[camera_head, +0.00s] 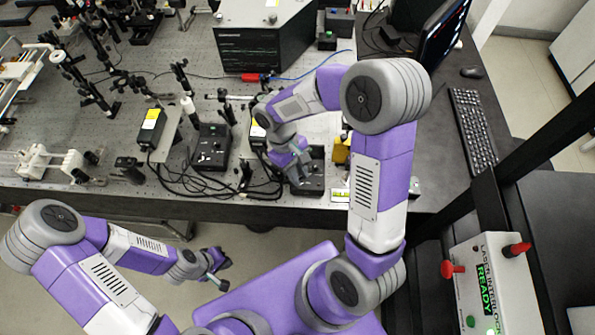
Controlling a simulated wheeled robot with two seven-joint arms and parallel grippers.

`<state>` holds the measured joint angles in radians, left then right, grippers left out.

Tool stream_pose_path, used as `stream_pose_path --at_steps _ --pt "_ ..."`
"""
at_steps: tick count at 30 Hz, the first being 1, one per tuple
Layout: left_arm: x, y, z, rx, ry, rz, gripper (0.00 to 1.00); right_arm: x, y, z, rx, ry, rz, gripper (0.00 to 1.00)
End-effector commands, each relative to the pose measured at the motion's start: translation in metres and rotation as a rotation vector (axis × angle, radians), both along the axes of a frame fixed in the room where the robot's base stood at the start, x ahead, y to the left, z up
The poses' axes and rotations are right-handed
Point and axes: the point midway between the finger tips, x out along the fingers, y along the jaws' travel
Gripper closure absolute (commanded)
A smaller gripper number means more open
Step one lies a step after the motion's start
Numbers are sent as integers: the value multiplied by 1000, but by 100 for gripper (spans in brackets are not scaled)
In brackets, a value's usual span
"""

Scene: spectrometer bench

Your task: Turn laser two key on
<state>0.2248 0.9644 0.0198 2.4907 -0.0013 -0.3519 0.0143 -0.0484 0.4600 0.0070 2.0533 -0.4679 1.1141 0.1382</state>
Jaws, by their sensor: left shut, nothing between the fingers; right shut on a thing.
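Two black control boxes stand near the table's front edge: one at the left (211,148) and one at the right (314,184). My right gripper (299,177) points down onto the right control box and is shut on a small part there, apparently its key. The gripper hides the key, so how it is turned cannot be told. The left control box has nothing over it. My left gripper (219,281) is shut and empty, in front of and below the table edge, away from both boxes.
Optical posts crowd the left of the table. A yellow block (341,152) is close to my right gripper. A keyboard (473,130) and an interlock panel (490,285) reading READY are at the right.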

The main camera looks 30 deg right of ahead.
Motion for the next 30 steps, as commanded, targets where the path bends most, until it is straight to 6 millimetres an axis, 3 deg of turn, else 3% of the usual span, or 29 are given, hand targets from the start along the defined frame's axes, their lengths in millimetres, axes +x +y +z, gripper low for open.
stream_pose_path --at_steps 18,30 --pt "0 0 13 0 0 0 100 1 -6 1 0 -2 -573 100" --pt "0 0 18 0 0 0 100 0 -8 1 1 -3 -807 100"
